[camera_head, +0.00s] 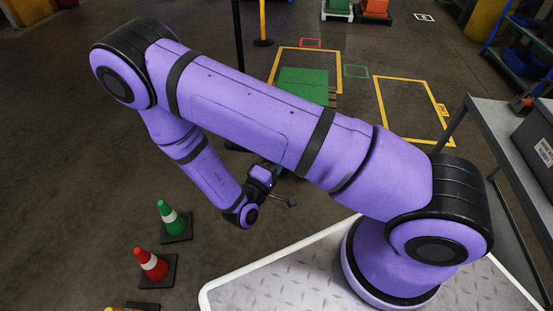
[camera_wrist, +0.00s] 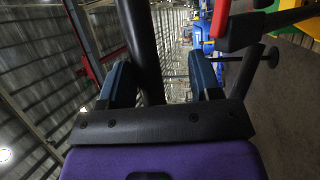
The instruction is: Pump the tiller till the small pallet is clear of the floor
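A green load (camera_head: 303,85) sits on a wooden pallet (camera_head: 333,98), partly hidden behind my arm; whether the pallet touches the floor cannot be made out. My gripper (camera_head: 262,176) is low near the centre of the head view, beside a dark handle with a short lever (camera_head: 285,201), which seems to be part of the tiller. In the wrist view my gripper (camera_wrist: 162,65) has its fingers spread. A black bar (camera_wrist: 141,35) runs between them, nearer the left finger, with a gap to the right one. The rest of the tiller is hidden by my arm.
A green cone (camera_head: 170,218) and a red cone (camera_head: 151,264) stand at lower left. A grey bench (camera_head: 500,125) is at right. Yellow floor outlines (camera_head: 413,108) and a yellow post (camera_head: 262,22) lie beyond. Open floor spreads at left.

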